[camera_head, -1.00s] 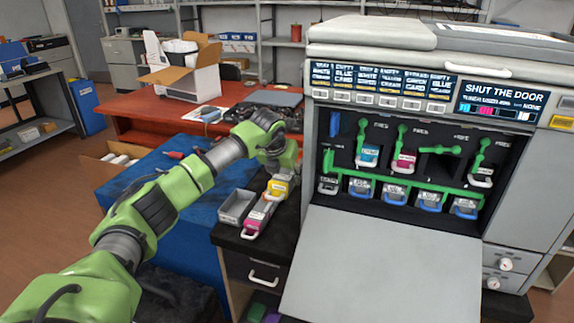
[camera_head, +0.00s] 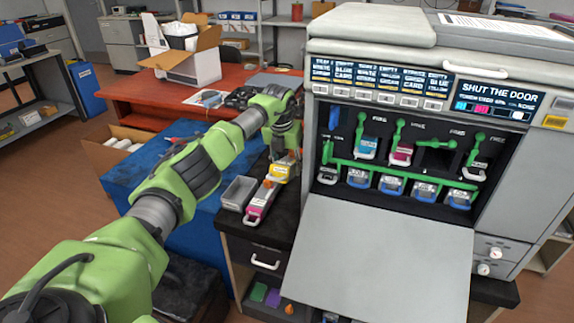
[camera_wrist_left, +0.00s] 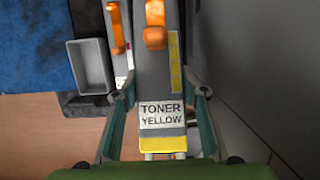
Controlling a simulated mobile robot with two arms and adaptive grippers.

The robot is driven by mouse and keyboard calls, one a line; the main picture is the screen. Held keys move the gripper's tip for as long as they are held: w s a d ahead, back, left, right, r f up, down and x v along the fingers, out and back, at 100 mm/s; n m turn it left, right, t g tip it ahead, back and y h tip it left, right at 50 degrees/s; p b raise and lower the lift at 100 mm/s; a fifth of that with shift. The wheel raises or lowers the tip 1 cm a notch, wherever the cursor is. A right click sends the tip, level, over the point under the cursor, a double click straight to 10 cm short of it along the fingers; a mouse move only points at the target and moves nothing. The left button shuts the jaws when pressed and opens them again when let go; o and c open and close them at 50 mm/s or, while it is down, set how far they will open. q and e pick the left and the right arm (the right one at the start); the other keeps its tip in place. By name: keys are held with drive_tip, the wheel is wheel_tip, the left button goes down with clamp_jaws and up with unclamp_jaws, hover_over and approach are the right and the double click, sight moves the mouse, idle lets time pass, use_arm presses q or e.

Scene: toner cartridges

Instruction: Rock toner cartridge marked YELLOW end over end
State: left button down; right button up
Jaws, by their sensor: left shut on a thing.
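The cartridge labelled TONER YELLOW (camera_wrist_left: 162,118) is a grey box with a yellow end strip and an orange part on top. My left gripper (camera_wrist_left: 162,98) has a finger on each side of it and is shut on it. In the head view the yellow cartridge (camera_head: 279,171) shows under my left gripper (camera_head: 285,150), above the dark counter beside the printer. Whether it touches the counter is hidden. My right gripper is in neither view.
A magenta cartridge (camera_head: 261,203) and a grey tray (camera_head: 239,194) are close left of the yellow cartridge. The printer (camera_head: 487,115) stands at right with its door (camera_head: 375,255) folded down and its toner bays exposed. A blue-covered surface (camera_head: 150,175) lies at left.

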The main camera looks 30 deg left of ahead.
use_arm(q)
drive_tip(key=shift+a+r, duration=0.1)
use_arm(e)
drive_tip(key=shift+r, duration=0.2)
